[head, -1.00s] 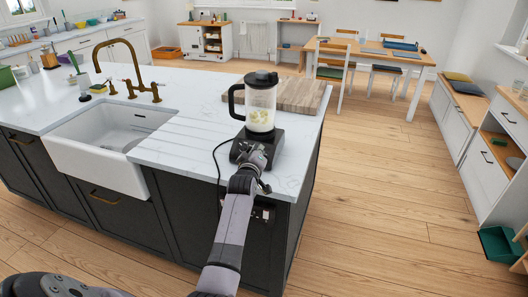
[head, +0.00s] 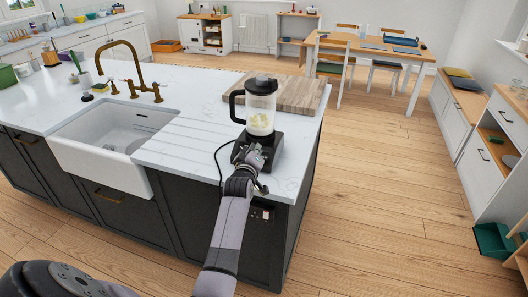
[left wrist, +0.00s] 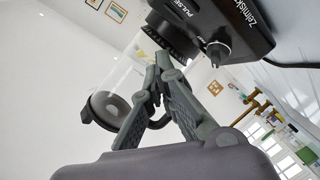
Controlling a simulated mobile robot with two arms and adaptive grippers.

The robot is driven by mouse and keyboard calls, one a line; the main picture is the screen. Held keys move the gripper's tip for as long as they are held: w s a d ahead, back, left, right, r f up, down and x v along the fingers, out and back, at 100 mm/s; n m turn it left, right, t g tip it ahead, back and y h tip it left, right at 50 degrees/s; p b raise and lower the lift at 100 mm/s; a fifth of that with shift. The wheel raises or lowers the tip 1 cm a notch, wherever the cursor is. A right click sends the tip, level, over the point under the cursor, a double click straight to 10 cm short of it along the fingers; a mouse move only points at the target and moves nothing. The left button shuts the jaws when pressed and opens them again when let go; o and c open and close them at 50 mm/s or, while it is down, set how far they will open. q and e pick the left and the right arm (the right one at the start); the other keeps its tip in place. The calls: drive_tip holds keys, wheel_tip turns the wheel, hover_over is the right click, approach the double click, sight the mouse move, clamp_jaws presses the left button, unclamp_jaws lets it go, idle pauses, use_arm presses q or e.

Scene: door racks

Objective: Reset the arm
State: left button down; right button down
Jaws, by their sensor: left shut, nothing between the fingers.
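A blender stands on the island counter in the head view, with a clear jug (head: 261,102), a black lid and a black base (head: 270,150). Pale contents lie in the bottom of the jug. My left gripper (head: 250,156) is at the front of the base, its fingers shut and empty. In the left wrist view the fingertips (left wrist: 160,75) are close together, just in front of the blender base (left wrist: 235,30), which shows a knob and the word PULSE. I cannot tell whether they touch it. My right gripper is not in view.
The white marble counter (head: 190,150) has a sink (head: 110,140) on the left. A wooden board (head: 297,93) lies behind the blender. Open wooden floor (head: 380,210) lies to the right, with a dining table (head: 375,48) behind.

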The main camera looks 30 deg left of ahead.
use_arm(q)
drive_tip(key=shift+s+r, duration=0.15)
drive_tip(key=shift+r, duration=0.05)
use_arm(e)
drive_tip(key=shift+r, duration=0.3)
